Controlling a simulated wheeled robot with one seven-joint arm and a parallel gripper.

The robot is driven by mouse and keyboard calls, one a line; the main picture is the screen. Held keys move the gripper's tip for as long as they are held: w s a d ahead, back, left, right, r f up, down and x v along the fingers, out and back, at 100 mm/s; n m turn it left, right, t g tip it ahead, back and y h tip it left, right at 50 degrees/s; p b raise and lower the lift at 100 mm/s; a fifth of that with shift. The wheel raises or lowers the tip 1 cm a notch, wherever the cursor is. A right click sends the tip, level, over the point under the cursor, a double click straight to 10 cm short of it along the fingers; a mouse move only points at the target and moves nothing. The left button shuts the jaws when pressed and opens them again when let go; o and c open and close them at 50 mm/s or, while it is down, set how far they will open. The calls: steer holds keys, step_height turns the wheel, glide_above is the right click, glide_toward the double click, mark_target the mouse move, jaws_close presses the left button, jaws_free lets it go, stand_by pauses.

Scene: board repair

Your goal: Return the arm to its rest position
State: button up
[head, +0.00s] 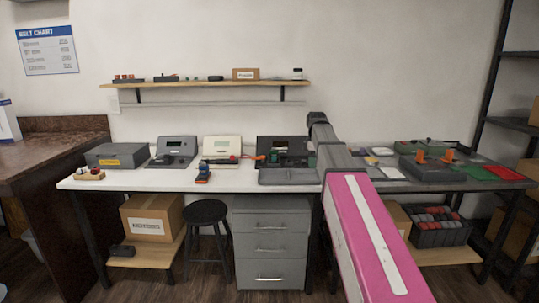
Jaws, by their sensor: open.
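My arm, with a pink and white link and a grey forearm, reaches from the bottom right up over the middle of the workbench (130,182). Its far end is a dark joint in front of the wall, just right of the shelf's end. I cannot make out the gripper's fingers; they seem hidden behind the arm. Nothing held can be seen. The arm covers part of the bench just right of the dark grey device (270,150) and the grey tray (287,177).
On the bench stand a grey box (116,155), a grey device (174,150), a cream device (222,147) and a blue tool (203,172). Orange-topped parts (447,156) and a red mat (504,173) lie right. A stool (206,212) and drawers (271,240) stand below.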

steer(key=s+f+m, duration=0.7)
steer(key=s+f, duration=0.6)
steer(key=f, duration=0.3)
steer(key=s+f+m, duration=0.8)
steer(key=s+f, duration=0.6)
steer(key=f, duration=0.2)
steer(key=shift+f, duration=0.15)
stand_by(0.4)
